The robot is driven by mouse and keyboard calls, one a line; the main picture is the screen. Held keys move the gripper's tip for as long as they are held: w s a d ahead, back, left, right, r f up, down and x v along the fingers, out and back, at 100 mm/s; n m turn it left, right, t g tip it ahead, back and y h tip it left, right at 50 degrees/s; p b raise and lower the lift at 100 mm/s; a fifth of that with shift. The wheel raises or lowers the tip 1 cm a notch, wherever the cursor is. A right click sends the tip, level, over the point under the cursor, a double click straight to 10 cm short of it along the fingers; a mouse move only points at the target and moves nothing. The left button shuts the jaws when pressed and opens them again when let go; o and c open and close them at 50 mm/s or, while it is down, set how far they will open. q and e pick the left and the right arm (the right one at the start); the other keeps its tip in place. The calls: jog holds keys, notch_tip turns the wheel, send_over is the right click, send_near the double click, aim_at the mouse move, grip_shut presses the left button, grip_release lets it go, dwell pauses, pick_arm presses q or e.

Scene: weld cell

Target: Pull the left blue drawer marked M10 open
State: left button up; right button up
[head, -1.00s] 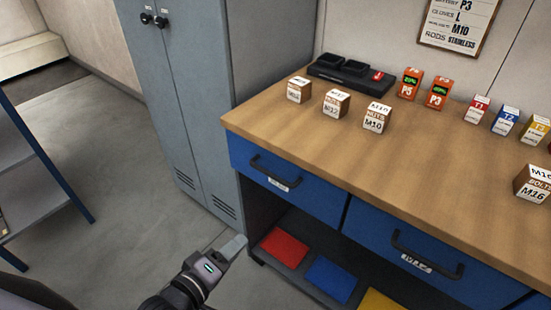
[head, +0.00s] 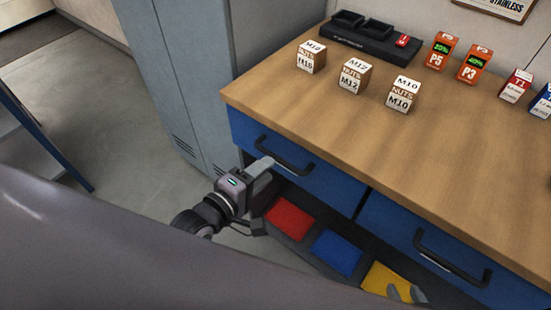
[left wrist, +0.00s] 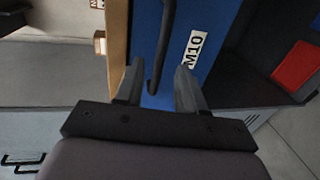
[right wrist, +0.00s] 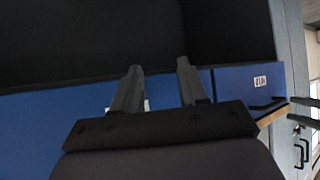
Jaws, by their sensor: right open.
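The left blue drawer (head: 335,188) sits flush under the bench top, with a dark bar handle (head: 285,158). In the left wrist view its label (left wrist: 193,48) reads M10. My left gripper (head: 264,166) is at the left end of this handle. In the left wrist view the fingers of my left gripper (left wrist: 160,85) are apart, with the end of the handle (left wrist: 161,50) between them; contact cannot be told. My right gripper (head: 407,294) shows only its fingertips low in the head view. It is open and empty in the right wrist view (right wrist: 160,85).
A second blue drawer with a handle (head: 450,262) is to the right. Red (head: 290,218), blue (head: 336,252) and yellow (head: 385,282) items lie on the shelf below. Nut boxes (head: 403,94) stand on the bench top (head: 330,115). A grey locker (head: 195,80) stands close to the left.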

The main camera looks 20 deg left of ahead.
pick_arm(q)
jog(key=shift+x, duration=2.4)
jog(key=shift+c, duration=0.3)
grip_shut()
